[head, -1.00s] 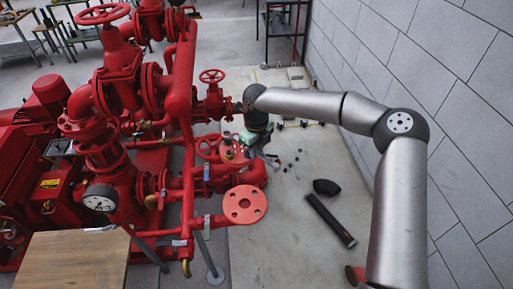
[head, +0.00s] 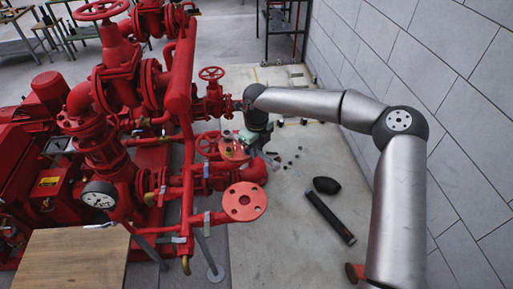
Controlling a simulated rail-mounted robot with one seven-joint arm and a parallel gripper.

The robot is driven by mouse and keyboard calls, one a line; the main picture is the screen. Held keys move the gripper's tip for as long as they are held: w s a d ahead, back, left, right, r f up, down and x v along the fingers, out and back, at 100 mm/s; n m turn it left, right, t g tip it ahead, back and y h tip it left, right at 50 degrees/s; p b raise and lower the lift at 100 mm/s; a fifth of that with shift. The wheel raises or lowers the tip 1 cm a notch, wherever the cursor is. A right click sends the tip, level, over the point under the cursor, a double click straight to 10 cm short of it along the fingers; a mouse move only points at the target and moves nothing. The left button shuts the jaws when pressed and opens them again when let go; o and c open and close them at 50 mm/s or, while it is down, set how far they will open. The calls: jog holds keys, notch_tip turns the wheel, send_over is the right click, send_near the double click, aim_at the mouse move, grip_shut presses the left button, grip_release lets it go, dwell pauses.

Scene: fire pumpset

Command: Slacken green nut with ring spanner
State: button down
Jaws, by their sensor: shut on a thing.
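My gripper (head: 250,141) is at the pipe flange (head: 232,150) on the near right part of the red pumpset, below my dark wrist. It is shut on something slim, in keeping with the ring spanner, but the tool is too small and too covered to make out. The green nut cannot be told apart at this size. Whether the spanner's ring sits around a nut cannot be seen.
The red pumpset (head: 125,75) with handwheels and pipes fills the left. A free red flange (head: 245,202) sticks out nearer. Small dark parts, a black bar (head: 330,218) and a dark rounded piece (head: 326,185) lie on the pale floor. A tiled wall (head: 440,70) bounds the right.

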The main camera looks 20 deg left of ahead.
jog(key=shift+f+b, duration=0.4)
jog(key=shift+f, duration=0.45)
jog(key=shift+s+a+m, duration=0.2)
jog(key=shift+s+m, duration=0.1)
jog(key=shift+s, duration=0.05)
dwell(0.5)
jog(key=shift+r, duration=0.1)
jog(key=shift+r+p, duration=1.35)
jog(key=shift+r, duration=1.1)
